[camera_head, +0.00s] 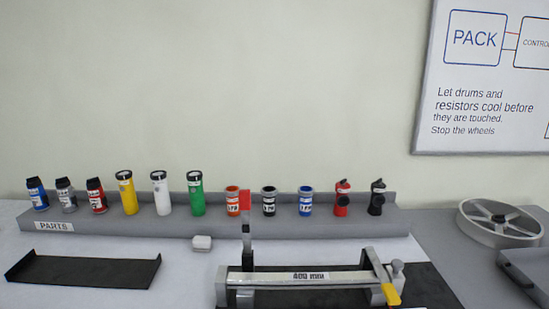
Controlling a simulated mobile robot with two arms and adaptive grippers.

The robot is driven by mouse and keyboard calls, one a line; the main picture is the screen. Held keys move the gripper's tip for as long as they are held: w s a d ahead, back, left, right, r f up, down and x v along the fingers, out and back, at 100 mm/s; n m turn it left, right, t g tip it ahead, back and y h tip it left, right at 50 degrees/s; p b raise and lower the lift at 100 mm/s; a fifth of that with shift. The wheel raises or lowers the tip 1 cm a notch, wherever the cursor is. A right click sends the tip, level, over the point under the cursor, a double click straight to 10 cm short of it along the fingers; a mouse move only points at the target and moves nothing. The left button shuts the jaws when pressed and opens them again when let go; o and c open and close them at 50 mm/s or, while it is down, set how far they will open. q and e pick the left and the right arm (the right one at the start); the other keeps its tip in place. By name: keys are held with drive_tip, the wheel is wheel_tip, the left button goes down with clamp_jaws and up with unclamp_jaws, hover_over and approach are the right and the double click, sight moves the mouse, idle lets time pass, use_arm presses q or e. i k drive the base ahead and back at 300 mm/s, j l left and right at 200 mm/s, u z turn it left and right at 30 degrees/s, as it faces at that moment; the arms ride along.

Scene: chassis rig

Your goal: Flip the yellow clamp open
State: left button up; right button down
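The yellow clamp (391,294) is at the right end of a grey bar rig (270,278) labelled "400 mm", at the bottom of the head view. Its yellow tip points down toward the front edge of the picture. A grey slanted arm (376,262) stands just behind the yellow part, with a rounded grey knob beside it. Whether the clamp is latched cannot be told from here. At the left end of the rig a red-tipped lever (245,200) stands upright. Neither of my grippers is in view.
A grey wheel (500,222) lies at right. The bench between tray and rig is clear.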

sight(392, 297)
drive_tip(key=i+l, duration=0.1)
drive_tip(key=l, duration=0.3)
drive_tip(key=i+l, duration=0.1)
drive_tip(key=l, duration=0.3)
drive_tip(key=i+l, duration=0.1)
drive_tip(key=l, duration=0.35)
drive_tip(key=i+l, duration=0.1)
drive_tip(key=l, duration=0.3)
drive_tip(key=i+l, duration=0.1)
drive_tip(key=l, duration=0.3)
